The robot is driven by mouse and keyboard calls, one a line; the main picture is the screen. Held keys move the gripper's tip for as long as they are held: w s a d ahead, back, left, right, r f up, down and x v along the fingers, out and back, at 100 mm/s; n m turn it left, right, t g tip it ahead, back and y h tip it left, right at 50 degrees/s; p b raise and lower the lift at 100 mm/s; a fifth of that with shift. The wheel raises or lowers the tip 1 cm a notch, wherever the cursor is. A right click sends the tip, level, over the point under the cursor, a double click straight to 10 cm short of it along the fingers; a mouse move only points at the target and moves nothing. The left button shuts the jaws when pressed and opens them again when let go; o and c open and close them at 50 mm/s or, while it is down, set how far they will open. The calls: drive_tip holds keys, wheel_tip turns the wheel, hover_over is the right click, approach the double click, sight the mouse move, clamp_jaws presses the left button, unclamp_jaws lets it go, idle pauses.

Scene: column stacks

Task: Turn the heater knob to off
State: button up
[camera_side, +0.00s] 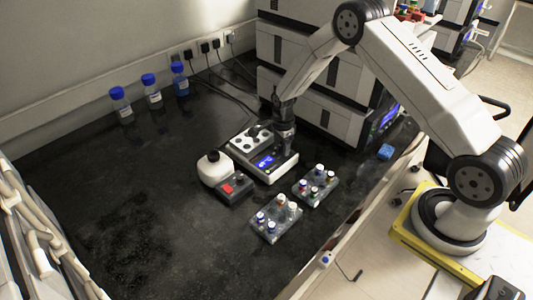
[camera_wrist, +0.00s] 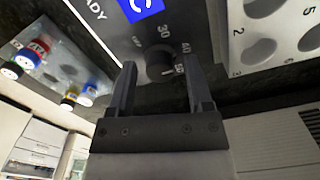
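The heater (camera_side: 282,170) is a light block with a dark front panel and a lit blue display, standing mid-bench in the side view. In the wrist view its dark panel (camera_wrist: 205,45) carries a round black knob (camera_wrist: 159,61) with a printed scale reading 30 and 40 beside it; a lower label is hard to read. My gripper (camera_wrist: 160,66) is open, with one finger on each side of the knob and visible gaps. In the side view my gripper (camera_side: 287,148) is down at the heater's right side and hides the knob.
A white plate with numbered holes (camera_wrist: 285,35) is on the heater. Two racks of capped vials (camera_side: 276,220) (camera_side: 318,186) stand in front. A white device with a red switch (camera_side: 226,178) is at the left. Blue-capped bottles (camera_side: 152,92) stand by the wall; white stacked units (camera_side: 320,95) stand behind.

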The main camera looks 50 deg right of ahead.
clamp_jaws()
drive_tip(key=shift+n, duration=0.3)
drive_tip(key=n, duration=1.7)
drive_tip(key=shift+n, duration=0.4)
drive_tip(key=n, duration=0.5)
drive_tip(key=shift+n, duration=0.3)
